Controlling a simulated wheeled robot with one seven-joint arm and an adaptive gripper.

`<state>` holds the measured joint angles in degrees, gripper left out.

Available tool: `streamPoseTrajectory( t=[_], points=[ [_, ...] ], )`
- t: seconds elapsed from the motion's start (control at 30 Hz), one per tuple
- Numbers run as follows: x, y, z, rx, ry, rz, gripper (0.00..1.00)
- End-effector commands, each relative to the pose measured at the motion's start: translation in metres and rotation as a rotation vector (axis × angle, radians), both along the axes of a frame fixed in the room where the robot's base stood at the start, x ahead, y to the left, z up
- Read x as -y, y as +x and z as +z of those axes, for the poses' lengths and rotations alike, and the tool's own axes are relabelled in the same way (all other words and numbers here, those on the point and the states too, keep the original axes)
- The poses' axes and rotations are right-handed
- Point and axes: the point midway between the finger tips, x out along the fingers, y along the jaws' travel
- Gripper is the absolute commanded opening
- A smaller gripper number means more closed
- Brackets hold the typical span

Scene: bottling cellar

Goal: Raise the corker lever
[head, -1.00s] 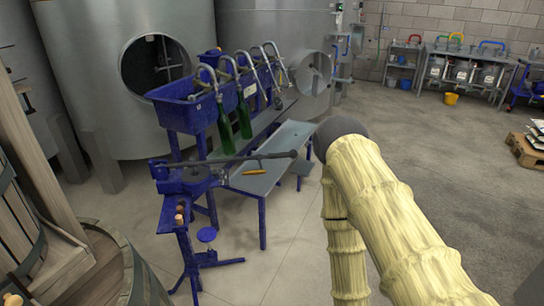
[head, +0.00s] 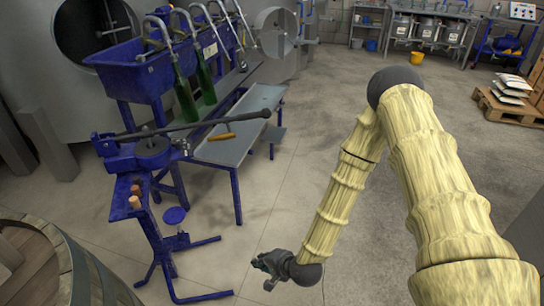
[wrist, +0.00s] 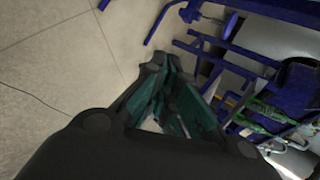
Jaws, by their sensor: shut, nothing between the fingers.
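The blue floor corker (head: 150,155) stands at left in the head view, on splayed blue legs. Its long dark lever (head: 215,121) runs across the top, nearly level and rising slightly to a black knob (head: 266,113) at its right end. My gripper (head: 262,270) is low in the head view, right of the corker's feet, well below the lever and apart from it. In the wrist view, the dark fingers with teal pads (wrist: 165,95) are shut and empty. Blue metal frames show beyond them; I cannot make out the lever there.
A blue filler trough (head: 130,75) with green bottles (head: 185,100) stands behind the corker. A grey bench (head: 235,135) holds an orange-handled tool (head: 221,137). A wooden barrel (head: 75,270) is at lower left. A pallet (head: 510,105) is far right. Open floor lies between.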

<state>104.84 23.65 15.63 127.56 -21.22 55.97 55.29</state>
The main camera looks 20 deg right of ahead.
Motion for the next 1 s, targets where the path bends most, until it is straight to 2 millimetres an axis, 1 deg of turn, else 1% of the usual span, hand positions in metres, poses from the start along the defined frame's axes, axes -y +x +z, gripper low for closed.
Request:
streamPoseTrajectory(
  t=[0.03, 0.07, 0.1, 0.17, 0.2, 0.27, 0.3, 0.37, 0.4, 0.43, 0.53, 0.6, 0.7, 0.83, 1.0],
  points=[
    [0.003, 0.030, -0.003, 0.045, 0.093, -0.079, 0.00],
    [0.005, 0.046, 0.003, 0.069, 0.152, -0.121, 0.00],
    [0.008, 0.066, 0.012, 0.101, 0.232, -0.175, 0.00],
    [0.015, 0.097, 0.027, 0.149, 0.356, -0.251, 0.00],
    [0.021, 0.116, 0.038, 0.182, 0.442, -0.297, 0.00],
    [0.033, 0.143, 0.056, 0.230, 0.571, -0.359, 0.00],
    [0.043, 0.159, 0.069, 0.261, 0.659, -0.396, 0.00],
    [0.059, 0.182, 0.090, 0.309, 0.792, -0.441, 0.00],
    [0.071, 0.195, 0.104, 0.340, 0.879, -0.464, 0.00],
    [0.080, 0.204, 0.114, 0.362, 0.944, -0.479, 0.00],
    [0.111, 0.227, 0.147, 0.425, 1.138, -0.506, 0.00],
    [0.130, 0.237, 0.168, 0.462, 1.251, -0.511, 0.00],
    [0.151, 0.245, 0.190, 0.496, 1.369, -0.507, 0.00],
    [0.166, 0.249, 0.205, 0.518, 1.449, -0.498, 0.00],
    [0.167, 0.259, 0.214, 0.521, 1.469, -0.493, 0.00]
  ],
)
